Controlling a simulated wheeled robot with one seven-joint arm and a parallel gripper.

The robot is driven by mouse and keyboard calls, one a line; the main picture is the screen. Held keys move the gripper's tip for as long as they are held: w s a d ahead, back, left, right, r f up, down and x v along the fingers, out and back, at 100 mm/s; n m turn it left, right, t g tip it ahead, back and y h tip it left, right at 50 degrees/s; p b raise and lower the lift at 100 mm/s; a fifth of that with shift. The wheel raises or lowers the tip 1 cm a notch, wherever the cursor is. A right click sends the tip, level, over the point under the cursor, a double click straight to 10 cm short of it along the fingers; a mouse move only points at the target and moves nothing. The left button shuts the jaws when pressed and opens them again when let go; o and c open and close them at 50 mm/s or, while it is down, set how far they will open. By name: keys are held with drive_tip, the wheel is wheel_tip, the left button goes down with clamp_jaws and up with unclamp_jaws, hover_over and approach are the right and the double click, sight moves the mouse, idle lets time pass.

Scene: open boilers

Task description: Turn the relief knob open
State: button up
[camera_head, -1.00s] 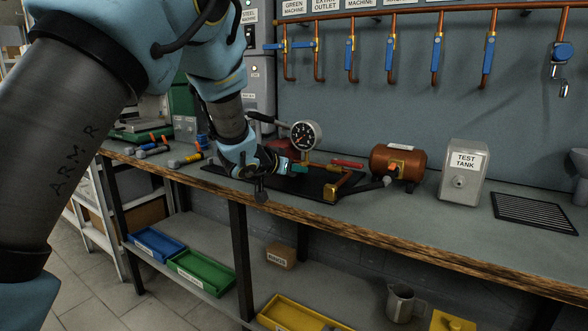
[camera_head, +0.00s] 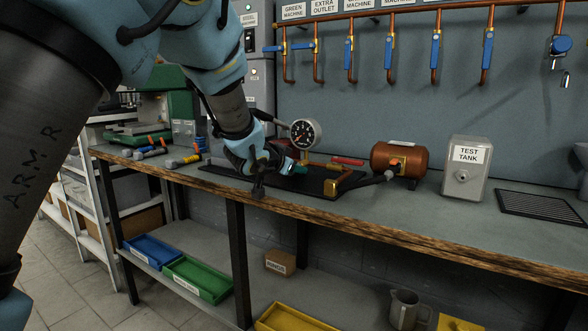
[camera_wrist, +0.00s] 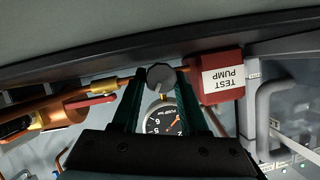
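A dark grey round knob (camera_wrist: 160,76), which looks like the relief knob, shows in the wrist view between the tips of my gripper's green fingers (camera_wrist: 161,84). One finger stands on each side of it; I cannot tell whether they touch it.
A copper tank (camera_head: 398,160) joins the pump's brass pipe (camera_head: 344,183) on the right. A grey TEST TANK (camera_head: 466,170) and a drain grate (camera_head: 541,208) stand farther right. Hand tools (camera_head: 185,160) lie at the left. The bench front edge (camera_head: 420,243) is near my gripper.

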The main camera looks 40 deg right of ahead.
drive_tip(key=o, duration=0.4)
drive_tip(key=v, duration=1.1)
drive_tip(key=shift+f+b, duration=0.1)
drive_tip(key=shift+b, duration=0.3)
